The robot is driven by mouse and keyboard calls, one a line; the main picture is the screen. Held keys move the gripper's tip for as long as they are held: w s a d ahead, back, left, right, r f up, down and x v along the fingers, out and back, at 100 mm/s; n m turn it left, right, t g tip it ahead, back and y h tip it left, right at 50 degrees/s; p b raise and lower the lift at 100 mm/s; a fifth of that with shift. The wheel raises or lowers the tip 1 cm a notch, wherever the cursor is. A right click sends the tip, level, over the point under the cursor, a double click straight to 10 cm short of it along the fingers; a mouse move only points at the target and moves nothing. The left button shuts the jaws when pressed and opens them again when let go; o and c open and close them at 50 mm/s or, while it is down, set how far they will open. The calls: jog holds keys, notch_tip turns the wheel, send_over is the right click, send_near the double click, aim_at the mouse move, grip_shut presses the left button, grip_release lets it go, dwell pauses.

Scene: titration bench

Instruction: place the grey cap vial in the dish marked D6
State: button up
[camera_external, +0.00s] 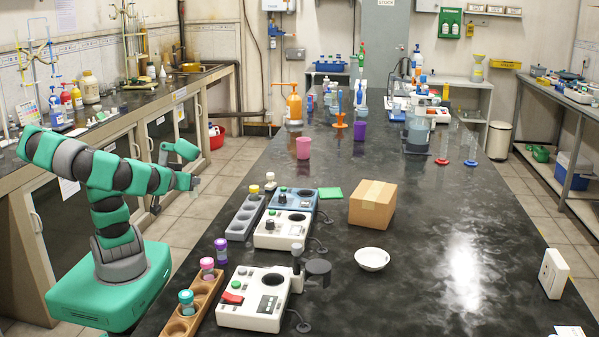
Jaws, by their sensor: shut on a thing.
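My gripper (193,183) is at the end of my teal and grey arm, left of the bench and above the floor gap. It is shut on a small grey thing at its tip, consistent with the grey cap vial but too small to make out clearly. A shallow white dish (372,258) lies on the dark bench, far to the right of my gripper. It looks empty, and no D6 mark is readable on it.
A wooden rack (196,305) holds vials with teal and pink caps; a purple-capped vial (221,250) stands beside it.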

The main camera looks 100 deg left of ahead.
notch_tip(320, 180, up, 10)
jog(key=m+t+h+p, duration=0.4)
jog(key=m+t+h, duration=0.65)
jog(key=m, duration=0.25)
send_over(372, 262)
jog(key=s+d, duration=0.2)
jog(key=shift+f, duration=2.7)
jog(key=shift+t+y, duration=0.25)
notch_tip(372, 262, down, 10)
jog(key=b, duration=0.2)
jog(key=shift+s+f+b, duration=0.1)
jog(key=shift+f+b, duration=0.1)
jog(key=shift+b, duration=0.2)
jog(key=shift+f, duration=0.1)
jog(key=o, duration=1)
